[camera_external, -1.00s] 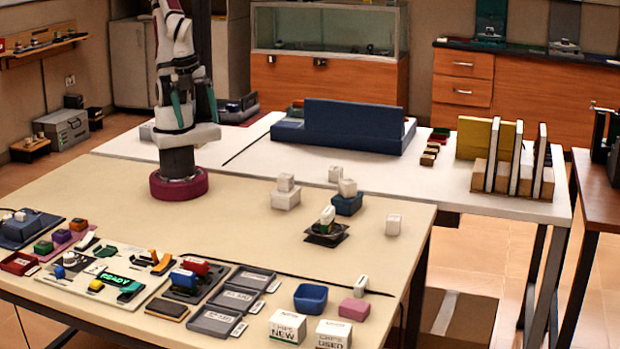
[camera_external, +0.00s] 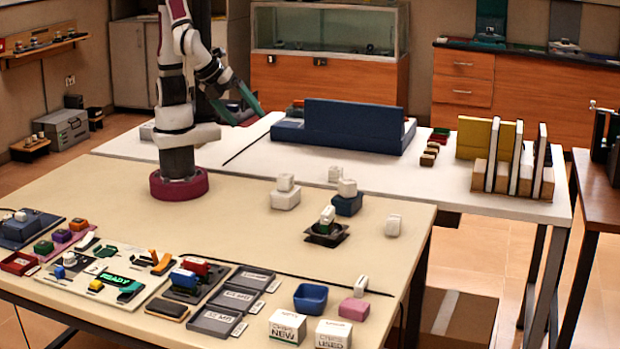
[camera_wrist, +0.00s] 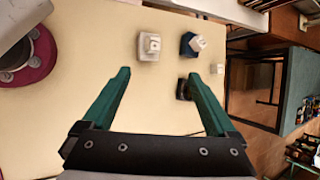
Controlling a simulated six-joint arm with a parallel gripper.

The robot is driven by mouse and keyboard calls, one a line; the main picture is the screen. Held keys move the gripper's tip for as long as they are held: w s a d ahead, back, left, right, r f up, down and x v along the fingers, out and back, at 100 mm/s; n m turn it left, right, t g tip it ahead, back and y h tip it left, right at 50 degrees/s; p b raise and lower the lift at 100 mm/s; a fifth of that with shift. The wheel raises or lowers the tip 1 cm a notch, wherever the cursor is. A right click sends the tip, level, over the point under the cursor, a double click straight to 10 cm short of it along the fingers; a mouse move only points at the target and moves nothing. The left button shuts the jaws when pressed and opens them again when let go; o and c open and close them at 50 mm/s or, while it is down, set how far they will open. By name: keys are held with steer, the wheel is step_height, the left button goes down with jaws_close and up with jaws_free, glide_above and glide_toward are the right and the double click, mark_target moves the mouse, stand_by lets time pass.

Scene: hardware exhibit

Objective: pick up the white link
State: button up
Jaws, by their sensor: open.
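My gripper (camera_external: 247,118) is open and empty, high over the back of the beige table, to the right of my base. Its green fingers also show spread apart in the wrist view (camera_wrist: 158,76). I cannot tell for sure which piece is the white link. A small white piece (camera_external: 327,214) stands on a dark square stand (camera_external: 318,240). A white upright piece (camera_external: 361,284) is by a pink block. A white piece (camera_external: 347,187) lies on a blue block (camera_external: 348,206), and another (camera_external: 286,182) on a white block (camera_external: 285,200). The fingers are well apart from all of these.
A lone white piece (camera_external: 393,225) stands near the table's right edge. An open blue bin (camera_external: 310,298), grey trays (camera_external: 215,322) and two white boxes (camera_external: 287,327) crowd the front. The table's middle (camera_external: 210,235) is clear.

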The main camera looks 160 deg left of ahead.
steer(key=w+a+f+m+t+y, duration=0.2)
steer(key=w+m, duration=0.2)
steer(key=w, duration=0.5)
steer(key=w+a+f+m+t+y, duration=0.1)
steer(key=w+a+m+y, duration=0.15)
steer(key=w, duration=0.55)
steer(key=w+d+f+m+t, duration=0.2)
steer(key=w+f+m, duration=0.2)
steer(key=w+f, duration=0.1)
steer(key=w+d+f+m+t+h, duration=0.1)
steer(key=w+f+m+t, duration=0.1)
steer(key=w+f, duration=0.3)
steer(key=w+d+f+m+t+h, duration=0.1)
steer(key=w+d+f+m+t, duration=0.1)
steer(key=w+f+m, duration=0.3)
steer(key=shift+w+d+m+t, duration=0.35)
steer(key=shift+w+t, duration=0.15)
steer(key=shift+t, duration=0.1)
glide_toward(360, 280)
steer(key=shift+h, duration=0.25)
steer(key=x, duration=0.4)
steer(key=shift+a+f, duration=0.25)
steer(key=x, duration=0.5)
steer(key=shift+w+a+f, duration=0.1)
steer(key=shift+w+a, duration=0.15)
steer(key=shift+a, duration=0.05)
